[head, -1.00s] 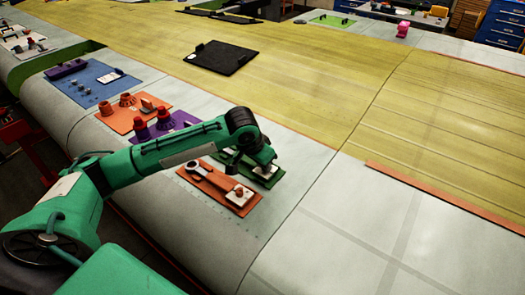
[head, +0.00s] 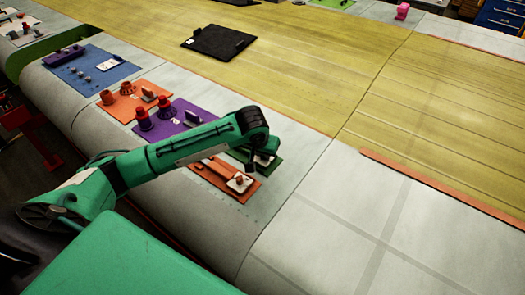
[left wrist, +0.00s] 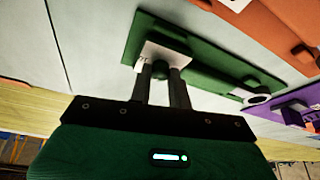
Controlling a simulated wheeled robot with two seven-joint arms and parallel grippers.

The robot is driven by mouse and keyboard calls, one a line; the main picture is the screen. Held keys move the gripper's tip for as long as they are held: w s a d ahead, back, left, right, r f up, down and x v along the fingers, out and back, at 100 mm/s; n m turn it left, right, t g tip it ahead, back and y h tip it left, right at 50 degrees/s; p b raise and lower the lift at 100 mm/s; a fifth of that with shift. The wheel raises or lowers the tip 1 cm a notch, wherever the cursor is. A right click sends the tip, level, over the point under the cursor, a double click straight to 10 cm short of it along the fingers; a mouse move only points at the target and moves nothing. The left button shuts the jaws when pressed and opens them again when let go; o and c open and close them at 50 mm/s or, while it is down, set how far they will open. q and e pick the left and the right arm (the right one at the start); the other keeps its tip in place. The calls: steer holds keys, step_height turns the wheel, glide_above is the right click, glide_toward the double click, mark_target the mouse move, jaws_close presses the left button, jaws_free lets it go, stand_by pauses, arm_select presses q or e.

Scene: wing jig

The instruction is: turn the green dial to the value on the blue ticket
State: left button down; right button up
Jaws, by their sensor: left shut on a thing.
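The green board (head: 275,168) lies on the pale wing skin, mostly hidden behind my left arm in the head view. In the left wrist view the same board (left wrist: 205,68) carries a white plate (left wrist: 150,52) with small dark marks, too small to read. The green dial (left wrist: 160,69) sits on that plate. My left gripper (left wrist: 161,78) has one finger on each side of the dial and is shut on it; it also shows in the head view (head: 262,163). I cannot make out a blue ticket in these frames. My right gripper is not in view.
An orange board (head: 218,177) with a handle lies just in front of the green one. Purple (head: 180,117), orange (head: 126,105) and blue (head: 85,70) boards with raised fittings run to the left. A black panel (head: 218,40) lies further back. The skin to the right is clear.

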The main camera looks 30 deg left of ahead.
arm_select(q)
steer(key=c, duration=1.3)
jaws_free()
steer(key=b+v, duration=0.4)
steer(key=v, duration=0.9)
steer(key=shift+r, duration=0.45)
steer(key=shift+s, duration=0.1)
